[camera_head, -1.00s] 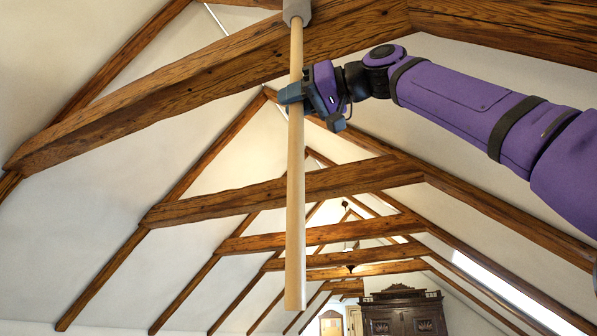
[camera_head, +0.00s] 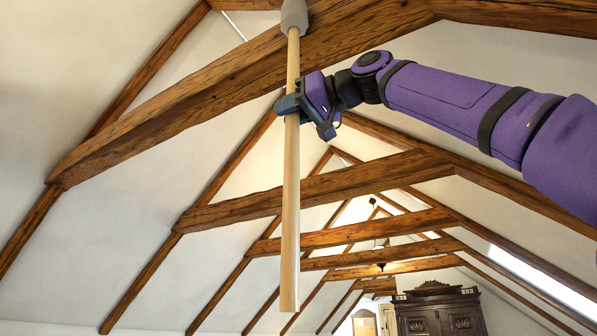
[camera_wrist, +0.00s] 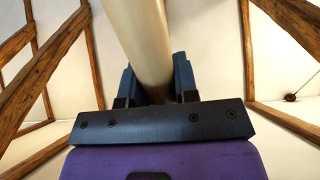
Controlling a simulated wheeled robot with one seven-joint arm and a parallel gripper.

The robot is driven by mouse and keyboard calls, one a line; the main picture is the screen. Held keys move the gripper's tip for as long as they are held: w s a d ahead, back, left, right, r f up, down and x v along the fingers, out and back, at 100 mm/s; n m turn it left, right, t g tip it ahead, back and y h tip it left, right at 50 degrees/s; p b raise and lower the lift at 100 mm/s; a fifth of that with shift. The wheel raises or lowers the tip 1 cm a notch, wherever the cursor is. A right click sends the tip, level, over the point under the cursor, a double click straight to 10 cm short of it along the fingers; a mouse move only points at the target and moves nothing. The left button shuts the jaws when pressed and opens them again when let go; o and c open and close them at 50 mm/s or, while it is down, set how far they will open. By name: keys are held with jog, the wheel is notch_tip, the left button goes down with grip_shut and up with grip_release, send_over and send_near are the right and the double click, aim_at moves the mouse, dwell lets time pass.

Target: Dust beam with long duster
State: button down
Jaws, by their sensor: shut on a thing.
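My gripper (camera_head: 291,103) is shut around the pale wooden pole of the long duster (camera_head: 290,200), in its upper part. The pole hangs nearly upright, its lower end free in the air. The duster's grey head (camera_head: 294,16) is at the top edge of the head view, overlapping the nearest brown wooden beam (camera_head: 180,105). I cannot tell whether the head touches the beam. In the wrist view the pole (camera_wrist: 140,45) runs up between the two blue fingers, and the duster's head is out of view.
Several more beams cross farther back, such as one behind the pole (camera_head: 380,178). Sloping rafters and white ceiling panels rise on both sides. A dark carved armoire (camera_head: 440,312) stands far off at the bottom right. The air around the pole's lower end is clear.

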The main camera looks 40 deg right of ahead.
jog(key=x, duration=0.4)
jog(key=shift+w, duration=0.25)
dwell(0.4)
jog(key=shift+s+a, duration=1.15)
jog(key=shift+a, duration=2.15)
notch_tip(320, 180, down, 22)
